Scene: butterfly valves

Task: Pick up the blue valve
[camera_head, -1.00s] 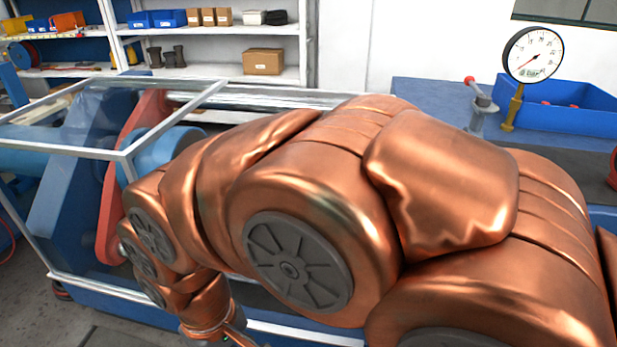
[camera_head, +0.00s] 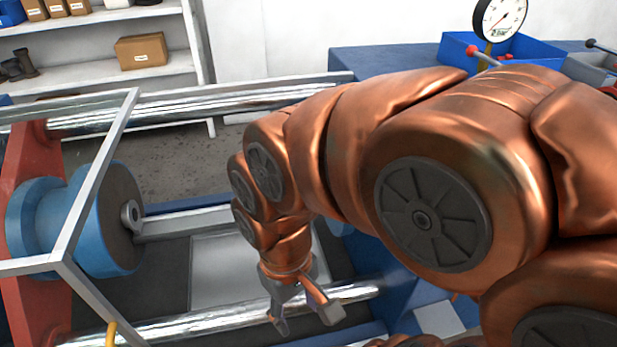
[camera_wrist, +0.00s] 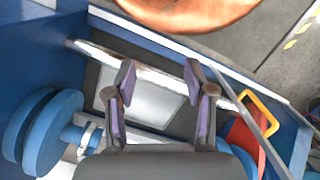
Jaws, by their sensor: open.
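No part that I can clearly name as a blue valve shows. A blue round flanged part (camera_head: 105,225) sits at the left of the head view, on the red plate of the machine. Two blue discs (camera_wrist: 45,130) on a short shaft show at the left of the wrist view; I cannot tell whether they are a valve. My gripper (camera_head: 305,318) is open and empty, pointing down over the machine bed. In the wrist view my gripper (camera_wrist: 160,82) has its fingers apart above a light plate (camera_wrist: 150,105), with the discs to the left. My arm hides much of the right side.
A metal guard frame (camera_head: 95,190) stands at the left and a yellow handle (camera_head: 110,335) below it. Bright rods (camera_head: 210,325) run along the machine. A blue bench (camera_head: 375,62) holds a blue bin (camera_head: 545,48) and a gauge (camera_head: 500,18). Shelves (camera_head: 100,15) stand behind.

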